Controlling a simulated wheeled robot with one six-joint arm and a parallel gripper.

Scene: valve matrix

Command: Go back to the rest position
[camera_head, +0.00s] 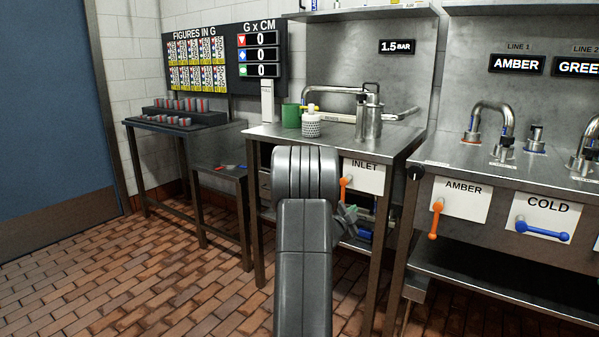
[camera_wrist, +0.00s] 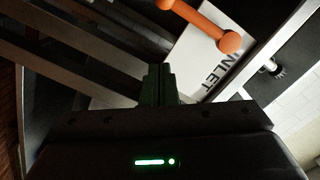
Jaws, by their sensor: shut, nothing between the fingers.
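My gripper (camera_wrist: 159,72) shows in the wrist view with its two dark fingers together and nothing between them. In the head view, my grey arm hides most of it; part of it (camera_head: 347,218) shows right of the arm, below the INLET plate. The white INLET plate (camera_head: 365,176) carries an orange valve handle (camera_head: 344,189), which hangs down at the plate's left side. In the wrist view, the orange handle (camera_wrist: 203,20) and the tilted INLET plate (camera_wrist: 205,65) lie beyond the fingertips. The fingers appear apart from the handle.
At right are the AMBER orange handle (camera_head: 437,215) and COLD blue handle (camera_head: 543,232). The brick floor (camera_head: 130,270) at left is clear.

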